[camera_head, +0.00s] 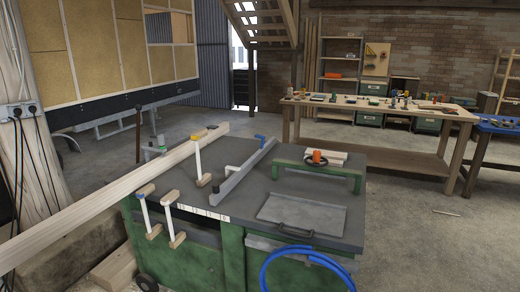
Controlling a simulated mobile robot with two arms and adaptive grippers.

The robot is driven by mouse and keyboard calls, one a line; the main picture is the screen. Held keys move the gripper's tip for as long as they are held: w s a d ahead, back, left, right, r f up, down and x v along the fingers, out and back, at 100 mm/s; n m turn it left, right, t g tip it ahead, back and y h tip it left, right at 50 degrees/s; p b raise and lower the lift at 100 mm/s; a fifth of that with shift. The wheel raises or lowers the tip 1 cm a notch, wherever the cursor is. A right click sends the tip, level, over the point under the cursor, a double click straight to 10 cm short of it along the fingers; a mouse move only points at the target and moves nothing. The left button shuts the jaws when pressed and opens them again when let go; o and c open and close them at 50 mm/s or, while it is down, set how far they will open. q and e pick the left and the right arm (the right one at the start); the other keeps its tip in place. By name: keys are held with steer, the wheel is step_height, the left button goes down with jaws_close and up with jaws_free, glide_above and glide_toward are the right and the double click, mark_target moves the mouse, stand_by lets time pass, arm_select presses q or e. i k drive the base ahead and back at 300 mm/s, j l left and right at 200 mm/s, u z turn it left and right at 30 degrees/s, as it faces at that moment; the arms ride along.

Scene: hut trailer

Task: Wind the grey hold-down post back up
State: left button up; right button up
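On the green machine bench stand slim white posts with wooden feet. The one with a grey top (170,197) is at the bench's front left and reaches down to a wooden foot (177,240). A third, with an orange-yellow top (198,160), stands farther back by the long timber (110,196). A grey fitting with a green top (161,140) shows behind the timber, partly hidden. Neither of my grippers is in view.
The bench's dark top (235,160) carries a grey fence (243,172), a grey plate (302,215) and a green stand (318,171). A blue hose (310,257) hangs at the front. A wooden workbench (375,108) stands behind. Concrete floor (440,235) is open at right.

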mark_target(161, 140)
steer(key=i+u, duration=0.4)
steer(key=i+l+u, duration=0.1)
steer(key=i+u, duration=0.35)
steer(key=i+j+z, duration=0.15)
steer(key=z, duration=0.35)
steer(key=i+j+z, duration=0.2)
steer(key=z, duration=0.3)
